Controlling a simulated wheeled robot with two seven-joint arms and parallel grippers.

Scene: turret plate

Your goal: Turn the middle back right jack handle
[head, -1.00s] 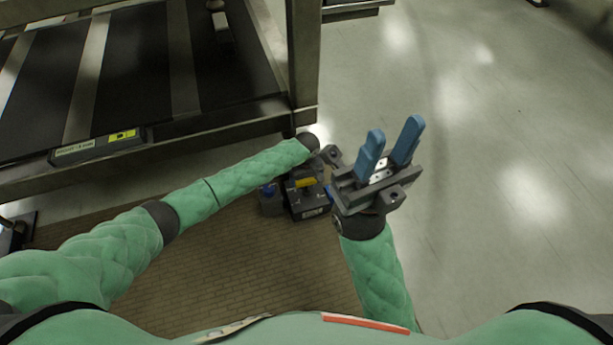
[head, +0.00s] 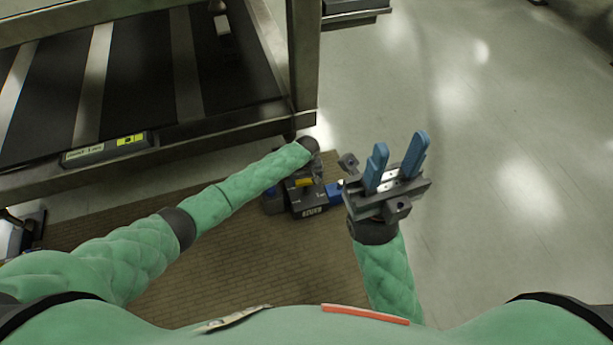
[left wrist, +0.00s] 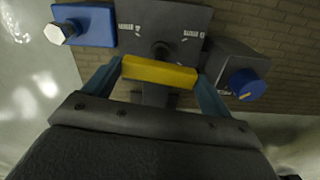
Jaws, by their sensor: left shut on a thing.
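The yellow jack handle (head: 304,183) sits on a dark grey box-shaped unit (head: 310,204) near the floor, below the end of my left arm. In the left wrist view the yellow handle (left wrist: 160,72) lies nearly crosswise, tilted slightly down to the right. My left gripper (left wrist: 158,85) is shut on it, with one blue finger at each end. In the head view the left fingers are mostly hidden by my arm and wrist. My right gripper (head: 398,168) points up with its blue fingers apart, empty, to the right of the unit.
A blue block with a pale hex end (left wrist: 84,28) and a blue round knob (left wrist: 246,85) flank the handle. A metal-framed rack with dark panels (head: 140,78) stands at the upper left. A brown brick-patterned mat (head: 255,255) lies below. Shiny floor at the right is clear.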

